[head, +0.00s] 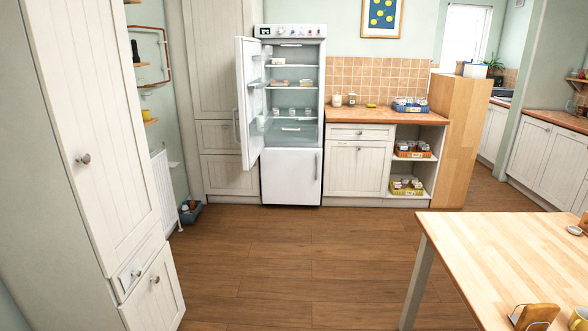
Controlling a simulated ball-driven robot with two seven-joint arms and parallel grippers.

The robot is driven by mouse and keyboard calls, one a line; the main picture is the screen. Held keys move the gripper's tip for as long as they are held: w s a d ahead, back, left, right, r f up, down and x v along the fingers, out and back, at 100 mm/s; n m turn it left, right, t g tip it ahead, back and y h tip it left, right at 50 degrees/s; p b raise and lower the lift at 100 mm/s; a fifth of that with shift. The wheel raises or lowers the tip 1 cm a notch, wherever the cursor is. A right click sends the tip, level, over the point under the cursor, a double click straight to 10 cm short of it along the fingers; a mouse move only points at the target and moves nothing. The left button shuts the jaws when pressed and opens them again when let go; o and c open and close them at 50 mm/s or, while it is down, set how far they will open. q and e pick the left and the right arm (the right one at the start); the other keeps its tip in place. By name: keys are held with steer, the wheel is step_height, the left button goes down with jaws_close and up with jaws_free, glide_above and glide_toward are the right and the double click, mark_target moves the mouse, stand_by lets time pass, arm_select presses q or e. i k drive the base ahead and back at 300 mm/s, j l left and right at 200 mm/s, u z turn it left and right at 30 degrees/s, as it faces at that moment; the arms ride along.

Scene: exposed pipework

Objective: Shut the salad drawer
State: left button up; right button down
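The white fridge (291,168) stands against the far wall with its upper door (249,103) swung open to the left. Inside are shelves holding several small items. At the bottom of the upper compartment is a pale, see-through front with a light handle mark, which looks like the salad drawer (291,131). It is too small and far off to tell how far out it sits. The lower fridge door is shut. Neither of my grippers is in view.
Open wooden floor (270,250) lies between me and the fridge. A wooden table (510,260) fills the lower right. Tall cabinets (95,130) stand at the left.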

mark_target(316, 126)
steer(key=i+z, duration=0.25)
steer(key=i, duration=2.25)
steer(key=i+u, duration=0.1)
steer(key=i, duration=0.85)
steer(key=i+l+u, duration=0.1)
steer(key=i, duration=0.85)
steer(key=l, duration=0.1)
